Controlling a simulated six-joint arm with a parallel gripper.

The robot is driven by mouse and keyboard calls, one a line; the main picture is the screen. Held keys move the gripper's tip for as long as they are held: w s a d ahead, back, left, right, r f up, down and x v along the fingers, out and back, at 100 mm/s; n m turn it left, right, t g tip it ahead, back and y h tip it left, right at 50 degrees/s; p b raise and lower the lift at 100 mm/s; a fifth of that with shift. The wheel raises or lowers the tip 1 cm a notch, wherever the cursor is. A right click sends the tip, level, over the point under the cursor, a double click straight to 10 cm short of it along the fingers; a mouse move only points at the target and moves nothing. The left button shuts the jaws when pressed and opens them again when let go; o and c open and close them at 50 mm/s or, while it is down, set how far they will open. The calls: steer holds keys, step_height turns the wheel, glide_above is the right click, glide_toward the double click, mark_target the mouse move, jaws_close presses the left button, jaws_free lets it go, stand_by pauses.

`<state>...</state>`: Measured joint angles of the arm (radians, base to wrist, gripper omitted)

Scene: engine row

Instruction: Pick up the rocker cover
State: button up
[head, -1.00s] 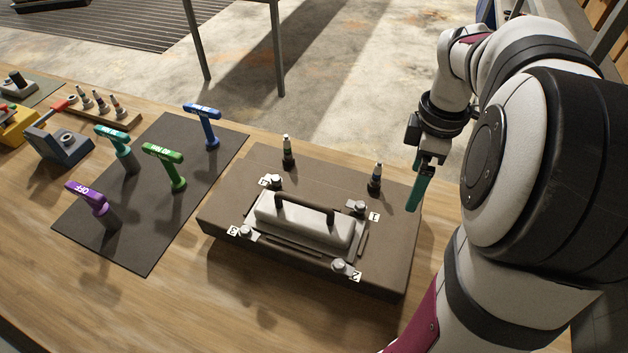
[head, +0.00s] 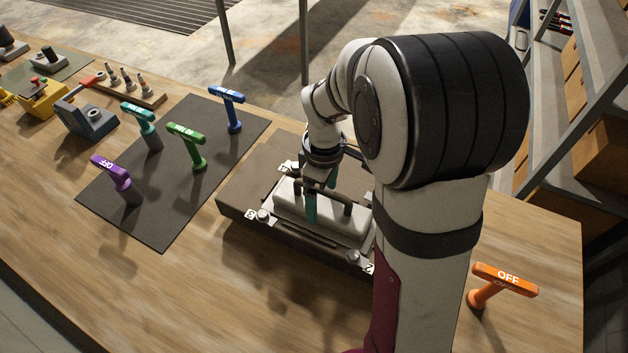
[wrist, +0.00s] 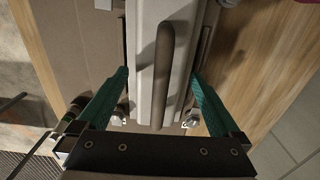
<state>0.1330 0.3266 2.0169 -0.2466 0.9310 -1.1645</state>
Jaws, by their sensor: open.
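The rocker cover (head: 350,228) is a long pale grey cover with a dark bar handle (head: 346,207) on top. It sits on a brown block (head: 234,194). My gripper (head: 321,194) is open over the cover, with its teal fingers pointing down on both sides of the handle. In the wrist view the handle (wrist: 165,65) runs between the open fingers (wrist: 160,76), with a gap on each side, and the cover (wrist: 143,92) lies below it. My arm hides the cover's right end and part of the block in the head view.
Bolts with numbered tags, such as the one at the front (head: 264,215), stand around the cover. A dark mat (head: 160,215) at left holds several T-handled tools. An orange T-handled tool (head: 500,280) stands at right. Bare wood lies in front.

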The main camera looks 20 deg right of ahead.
steer(key=shift+f, duration=0.7)
jaws_close()
